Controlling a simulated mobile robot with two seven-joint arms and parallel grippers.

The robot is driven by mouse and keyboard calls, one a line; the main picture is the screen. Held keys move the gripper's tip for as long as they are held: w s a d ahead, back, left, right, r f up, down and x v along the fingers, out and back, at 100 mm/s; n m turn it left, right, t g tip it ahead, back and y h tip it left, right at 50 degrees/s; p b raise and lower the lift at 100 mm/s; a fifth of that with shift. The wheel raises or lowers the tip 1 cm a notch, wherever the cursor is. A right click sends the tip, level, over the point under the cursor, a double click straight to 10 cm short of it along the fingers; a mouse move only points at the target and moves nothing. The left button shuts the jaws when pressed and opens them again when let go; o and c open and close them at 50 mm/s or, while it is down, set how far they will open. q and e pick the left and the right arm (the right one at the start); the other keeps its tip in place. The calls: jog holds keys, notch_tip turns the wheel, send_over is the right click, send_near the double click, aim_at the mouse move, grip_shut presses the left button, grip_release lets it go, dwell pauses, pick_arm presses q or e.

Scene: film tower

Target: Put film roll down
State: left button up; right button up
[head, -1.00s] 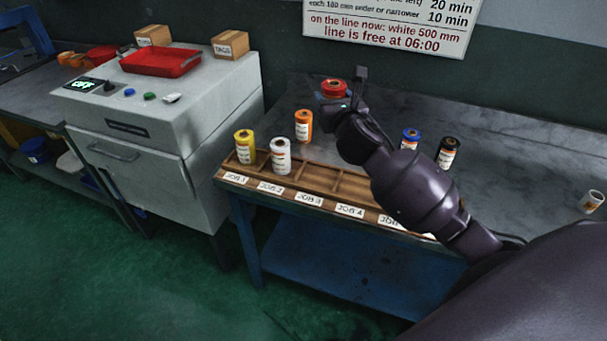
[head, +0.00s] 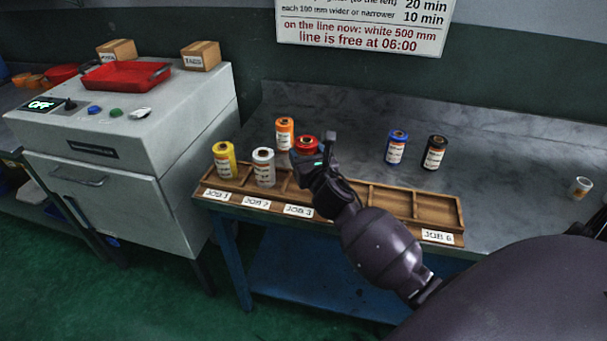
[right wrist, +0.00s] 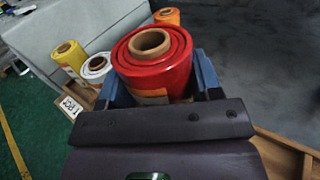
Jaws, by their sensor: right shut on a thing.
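My right gripper (head: 317,152) is shut on a red film roll (head: 306,143), which it holds upright at the wooden rack (head: 390,203), around the JOB 3 compartment. In the right wrist view, the fingers flank the red roll (right wrist: 158,62). I cannot tell whether its bottom touches the rack. A yellow roll (head: 225,160) stands in JOB 1 and a white roll (head: 264,167) in JOB 2. The compartments at the right end of the rack are empty. My arm hides part of the rack's front and some labels. My left gripper is not in view.
An orange roll (head: 285,133) stands behind the rack, with a blue roll (head: 396,147) and a black roll (head: 434,153) to the right. A small white roll (head: 580,188) stands at the far right. A grey machine (head: 120,150) reading OFF stands left of the bench.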

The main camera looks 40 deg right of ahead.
jog(key=shift+f, duration=0.65)
notch_tip(320, 180, down, 4)
jog(key=shift+f+b, duration=0.1)
jog(key=shift+b, duration=0.8)
jog(key=shift+f, duration=0.1)
jog(key=shift+f, duration=0.1)
jog(key=o, duration=1)
